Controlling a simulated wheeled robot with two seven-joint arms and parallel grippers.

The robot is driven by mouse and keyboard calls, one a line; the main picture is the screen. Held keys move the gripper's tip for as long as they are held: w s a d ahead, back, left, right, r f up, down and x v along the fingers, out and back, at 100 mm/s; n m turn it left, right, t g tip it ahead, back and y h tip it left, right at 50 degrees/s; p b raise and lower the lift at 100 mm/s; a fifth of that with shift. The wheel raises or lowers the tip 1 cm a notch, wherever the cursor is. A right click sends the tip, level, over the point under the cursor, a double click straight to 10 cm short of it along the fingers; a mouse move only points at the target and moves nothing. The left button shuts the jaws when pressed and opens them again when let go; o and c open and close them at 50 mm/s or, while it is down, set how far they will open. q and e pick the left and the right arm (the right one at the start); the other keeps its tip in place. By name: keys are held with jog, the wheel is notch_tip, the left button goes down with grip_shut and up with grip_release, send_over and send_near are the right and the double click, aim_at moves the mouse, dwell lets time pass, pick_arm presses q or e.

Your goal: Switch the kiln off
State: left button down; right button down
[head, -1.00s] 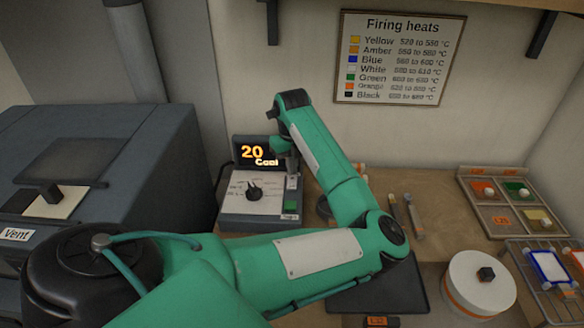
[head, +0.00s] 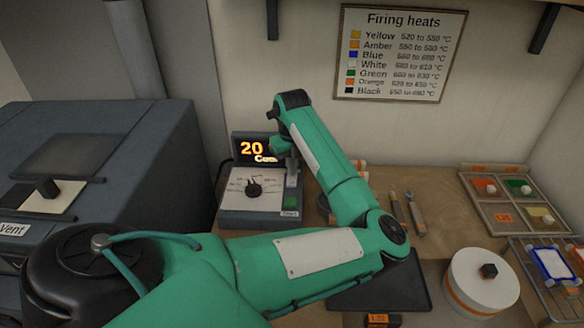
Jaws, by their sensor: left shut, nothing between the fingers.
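The kiln (head: 120,135) is the large dark grey box at the left, with a vent plug on top. Its controller (head: 236,216) stands on the bench beside it, with a dial (head: 254,190) and a green button (head: 291,203) labelled Start. The controller's display (head: 257,149) reads 20 and Cool. My left gripper (head: 292,182) is shut and empty, pointing down at the right part of the controller, just behind the green button. It hides what lies under it, and I cannot tell whether it touches. My right gripper is out of view.
A firing heats chart (head: 398,55) hangs on the wall. At the right are a tray of colour samples (head: 499,216), a round white pot (head: 481,281) and a wire rack (head: 519,260). Tools (head: 415,214) lie on the bench behind my elbow.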

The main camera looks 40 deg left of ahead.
pick_arm(q)
jog(key=shift+f, duration=0.25)
jog(key=shift+r+p, duration=0.85)
jog(key=shift+r, duration=2.7)
